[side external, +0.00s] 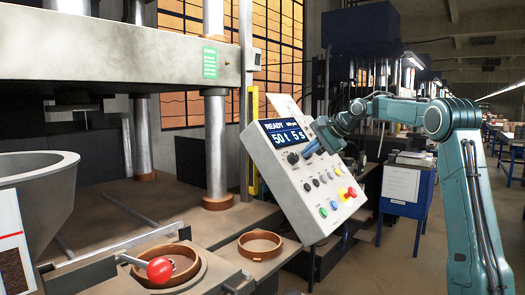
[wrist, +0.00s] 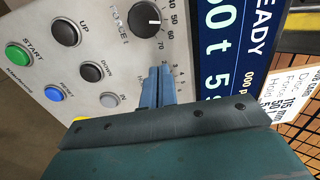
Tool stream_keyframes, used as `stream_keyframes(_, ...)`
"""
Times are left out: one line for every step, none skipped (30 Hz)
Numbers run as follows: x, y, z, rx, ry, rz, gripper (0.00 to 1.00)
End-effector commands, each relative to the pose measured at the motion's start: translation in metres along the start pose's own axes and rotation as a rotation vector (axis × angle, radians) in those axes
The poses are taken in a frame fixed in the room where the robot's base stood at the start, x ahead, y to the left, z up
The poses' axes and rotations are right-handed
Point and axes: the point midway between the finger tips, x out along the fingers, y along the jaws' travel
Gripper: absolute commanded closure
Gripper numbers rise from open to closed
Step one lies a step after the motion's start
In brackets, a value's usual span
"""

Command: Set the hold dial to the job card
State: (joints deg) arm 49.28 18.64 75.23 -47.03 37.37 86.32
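The control panel (side external: 305,180) is a tilted light-grey box. Its display (side external: 285,133) reads READY, 50 t and 5 s. My gripper (side external: 312,148) is at the panel, right of the force dial (side external: 293,158). In the wrist view, my gripper's blue fingers (wrist: 160,75) are close together over the hold dial's place. They hide the dial and its pointer; only some scale numbers show beside them. Whether they grip it, I cannot tell. The black force dial also shows in the wrist view (wrist: 145,18). The job card (wrist: 272,95) is partly visible, its hold line unclear.
Several push-buttons sit below the dials, including a green START button (wrist: 18,54). A red emergency button (side external: 349,193) projects from the panel's lower right. The press bed with brown rings (side external: 260,244) and a red-knobbed lever (side external: 160,270) lie to the left.

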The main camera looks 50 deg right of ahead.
Motion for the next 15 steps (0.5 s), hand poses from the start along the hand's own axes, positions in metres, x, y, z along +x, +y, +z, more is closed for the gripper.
stream_keyframes(-0.0008,0.0002,-0.0022,0.004,0.007,-0.001,1.0)
stream_keyframes(-0.0008,0.0002,-0.0016,0.004,0.007,-0.001,1.0)
stream_keyframes(-0.0008,0.0001,-0.0008,0.004,0.007,-0.001,1.0)
stream_keyframes(-0.0008,0.0001,0.0001,0.004,0.007,-0.001,1.0)
stream_keyframes(-0.0007,0.0,0.0009,0.004,0.007,-0.001,1.0)
stream_keyframes(-0.0006,0.0,0.0021,0.003,0.006,0.0,1.0)
stream_keyframes(-0.0006,0.0,0.0031,0.003,0.006,0.0,1.0)
stream_keyframes(-0.0005,0.0,0.0039,0.003,0.005,0.0,1.0)
stream_keyframes(-0.0004,0.0,0.005,0.003,0.005,0.0,1.0)
stream_keyframes(-0.0003,0.0001,0.0056,0.003,0.004,0.0,1.0)
stream_keyframes(-0.0003,0.0,0.006,0.002,0.004,0.0,1.0)
stream_keyframes(-0.0002,0.0,0.0064,0.002,0.003,0.001,1.0)
stream_keyframes(-0.0002,0.0,0.0066,0.002,0.003,0.001,1.0)
stream_keyframes(-0.0002,0.0,0.0067,0.002,0.003,0.001,1.0)
stream_keyframes(-0.0003,0.0,0.0068,0.002,0.003,0.001,1.0)
